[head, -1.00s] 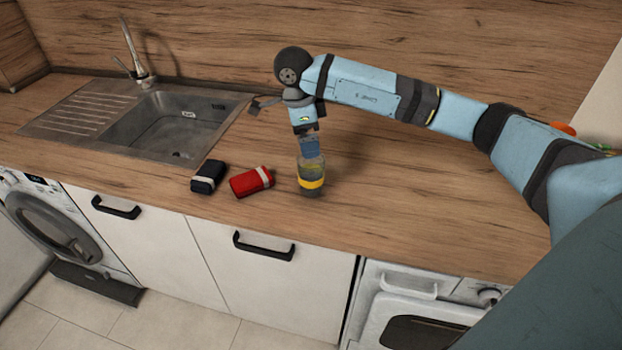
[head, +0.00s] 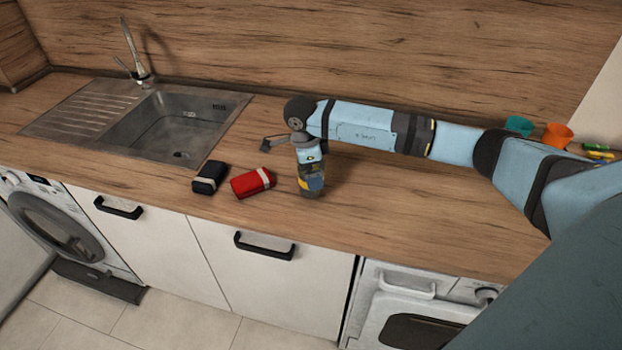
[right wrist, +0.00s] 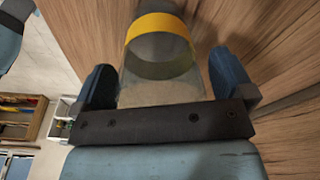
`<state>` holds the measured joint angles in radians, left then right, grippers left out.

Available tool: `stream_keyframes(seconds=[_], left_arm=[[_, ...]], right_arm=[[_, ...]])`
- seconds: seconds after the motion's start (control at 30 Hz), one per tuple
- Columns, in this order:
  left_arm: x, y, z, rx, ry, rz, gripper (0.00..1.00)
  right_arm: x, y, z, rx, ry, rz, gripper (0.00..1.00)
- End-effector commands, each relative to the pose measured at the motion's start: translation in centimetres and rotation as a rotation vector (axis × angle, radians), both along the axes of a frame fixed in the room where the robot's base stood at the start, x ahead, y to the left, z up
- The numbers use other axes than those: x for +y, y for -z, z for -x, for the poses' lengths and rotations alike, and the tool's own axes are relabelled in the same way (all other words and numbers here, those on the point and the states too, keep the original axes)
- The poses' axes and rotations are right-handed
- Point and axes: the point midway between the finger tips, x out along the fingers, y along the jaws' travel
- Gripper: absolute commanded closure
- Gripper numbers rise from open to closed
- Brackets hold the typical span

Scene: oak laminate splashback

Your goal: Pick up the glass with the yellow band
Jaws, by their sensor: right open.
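The glass with the yellow band (head: 313,189) stands on the wooden countertop, to the right of the red box. Its upper part is hidden behind my right gripper in the head view. In the right wrist view the clear glass and its yellow band (right wrist: 158,26) lie between the two blue fingers. My right gripper (right wrist: 165,78) is open, with one finger on each side of the glass and a visible gap at the right finger. Contact at the left finger is hard to tell. My left gripper is not in view.
A red box (head: 250,182) and a dark box (head: 209,177) lie left of the glass. The sink (head: 180,120) is further left. A teal cup (head: 519,125) and an orange cup (head: 556,136) stand at the back right. The counter's front edge is close to the glass.

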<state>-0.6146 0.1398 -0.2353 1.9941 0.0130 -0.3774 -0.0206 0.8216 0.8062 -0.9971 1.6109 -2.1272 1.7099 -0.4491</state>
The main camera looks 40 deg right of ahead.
Motion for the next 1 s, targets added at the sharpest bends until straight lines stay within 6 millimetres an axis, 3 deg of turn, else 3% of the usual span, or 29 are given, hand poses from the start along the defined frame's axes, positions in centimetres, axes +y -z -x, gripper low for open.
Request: stream_keyframes(seconds=[0.03, 0.3, 0.73, 0.87, 1.0], left_arm=[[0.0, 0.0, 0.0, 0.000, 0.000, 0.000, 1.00], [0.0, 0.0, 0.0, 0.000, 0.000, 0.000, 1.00], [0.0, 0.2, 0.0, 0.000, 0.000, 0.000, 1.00], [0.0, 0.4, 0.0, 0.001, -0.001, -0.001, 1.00], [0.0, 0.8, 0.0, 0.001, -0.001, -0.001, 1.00]], right_arm=[[0.0, 0.0, 0.0, 0.000, 0.000, 0.000, 0.00], [0.0, 0.0, 0.0, 0.000, 0.000, 0.000, 0.59], [0.0, -1.1, -0.1, -0.003, 0.001, -0.001, 0.59], [0.0, -3.0, -0.1, -0.005, 0.001, -0.001, 0.59], [0.0, -6.3, -0.1, -0.006, -0.001, 0.000, 0.59]])
